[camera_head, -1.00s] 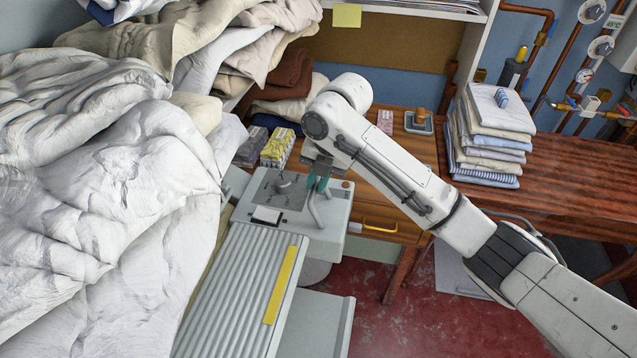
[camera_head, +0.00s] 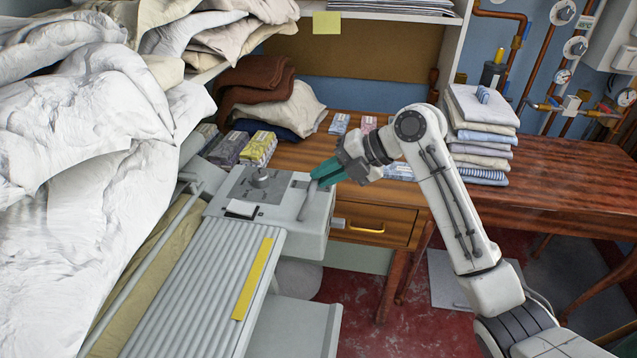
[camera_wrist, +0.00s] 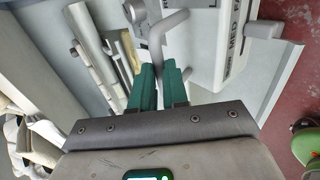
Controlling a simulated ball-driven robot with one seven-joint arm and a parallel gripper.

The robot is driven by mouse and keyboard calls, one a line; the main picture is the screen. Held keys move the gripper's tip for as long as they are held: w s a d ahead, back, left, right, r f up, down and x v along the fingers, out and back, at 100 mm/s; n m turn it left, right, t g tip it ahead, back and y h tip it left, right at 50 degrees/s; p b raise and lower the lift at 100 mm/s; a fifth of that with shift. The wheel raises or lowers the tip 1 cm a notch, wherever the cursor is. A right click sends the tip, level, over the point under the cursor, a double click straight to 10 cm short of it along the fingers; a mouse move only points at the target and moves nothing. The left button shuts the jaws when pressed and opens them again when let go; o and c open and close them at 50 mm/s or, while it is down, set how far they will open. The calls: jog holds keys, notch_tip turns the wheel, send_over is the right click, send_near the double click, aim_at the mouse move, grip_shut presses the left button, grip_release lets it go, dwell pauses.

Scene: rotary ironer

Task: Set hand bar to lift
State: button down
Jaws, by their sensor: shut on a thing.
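The hand bar (camera_head: 306,203) is a grey bent lever on the right side of the ironer's grey control housing (camera_head: 318,215). It slants up and to the right in the head view. My gripper (camera_head: 318,179) has teal fingers that are shut on its upper end, reaching in from the right. In the wrist view the bar (camera_wrist: 156,42) runs down between the two teal fingers (camera_wrist: 158,82) and bends to the right at its top. The fingers hide its gripped part.
A control panel with a round knob (camera_head: 260,175) lies left of the bar. White bedding (camera_head: 80,150) is heaped on the left. Soap boxes (camera_head: 258,149) stand behind the housing, and folded linen (camera_head: 480,135) is stacked on the wooden table (camera_head: 560,190). Red floor shows at lower right.

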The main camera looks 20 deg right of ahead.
jog(key=shift+s+d+f+y+b, duration=0.2)
jog(key=shift+f+y+b, duration=0.1)
jog(key=shift+b, duration=0.15)
jog(key=shift+r+t, duration=0.1)
jog(key=shift+t, duration=0.2)
jog(key=c, duration=1.1)
grip_release()
jog(key=shift+d+r, duration=0.1)
jog(key=v, duration=1)
jog(key=shift+s+d+r+b, duration=0.15)
jog(key=shift+d+b, duration=0.15)
jog(key=shift+b, duration=0.1)
